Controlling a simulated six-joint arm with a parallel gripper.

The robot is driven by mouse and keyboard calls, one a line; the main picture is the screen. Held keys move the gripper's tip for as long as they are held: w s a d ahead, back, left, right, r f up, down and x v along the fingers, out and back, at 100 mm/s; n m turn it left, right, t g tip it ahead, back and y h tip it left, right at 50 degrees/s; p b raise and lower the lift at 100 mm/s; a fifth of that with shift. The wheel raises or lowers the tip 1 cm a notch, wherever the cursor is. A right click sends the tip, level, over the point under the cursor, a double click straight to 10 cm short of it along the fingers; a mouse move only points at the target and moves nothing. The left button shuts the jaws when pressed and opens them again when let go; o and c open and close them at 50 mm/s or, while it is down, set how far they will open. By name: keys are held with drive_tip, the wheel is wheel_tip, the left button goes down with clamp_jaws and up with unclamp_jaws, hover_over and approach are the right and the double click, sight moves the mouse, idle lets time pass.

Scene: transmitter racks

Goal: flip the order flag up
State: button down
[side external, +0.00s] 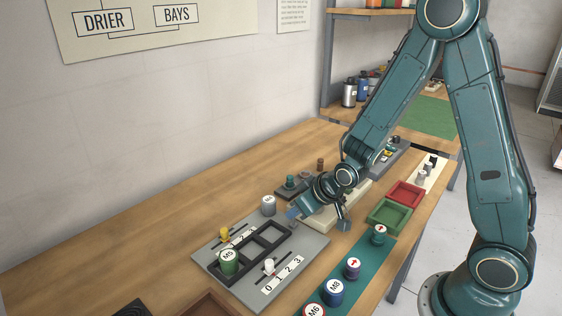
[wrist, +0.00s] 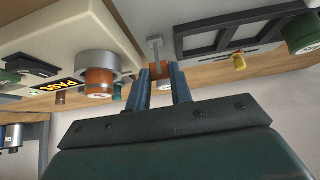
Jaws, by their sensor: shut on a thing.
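My gripper (side external: 293,215) reaches down between the cream box and the grey plate. In the wrist view its two blue fingers (wrist: 161,75) stand close together around a thin grey stem with a flat crosspiece (wrist: 155,47). This is probably the order flag, and the fingers are shut on it. Whether it points up or down I cannot tell. In the side view my wrist and fingers hide it. The cream box (side external: 326,216) carries a yellow-lettered PASS sign (wrist: 57,86) and a grey cylinder with an orange-brown face (wrist: 98,82).
The grey plate (side external: 309,252) holds a black frame, a green cylinder (side external: 229,262), a yellow knob (side external: 224,233) and a white knob (side external: 269,266). A grey cylinder (side external: 268,205) stands close by. Green (side external: 389,214) and red (side external: 406,194) trays lie right. Open table is at left.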

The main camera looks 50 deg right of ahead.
drive_tip(key=shift+w, duration=0.1)
idle(0.3)
drive_tip(key=c, duration=1.5)
unclamp_jaws()
drive_tip(key=shift+r, duration=0.1)
drive_tip(key=shift+s+r, duration=0.55)
drive_tip(key=shift+r, duration=1.25)
drive_tip(key=shift+s+r, duration=0.5)
drive_tip(key=shift+r, duration=1.3)
drive_tip(key=shift+s+r, duration=0.55)
drive_tip(key=shift+r, duration=1.25)
drive_tip(key=shift+s+r, duration=0.1)
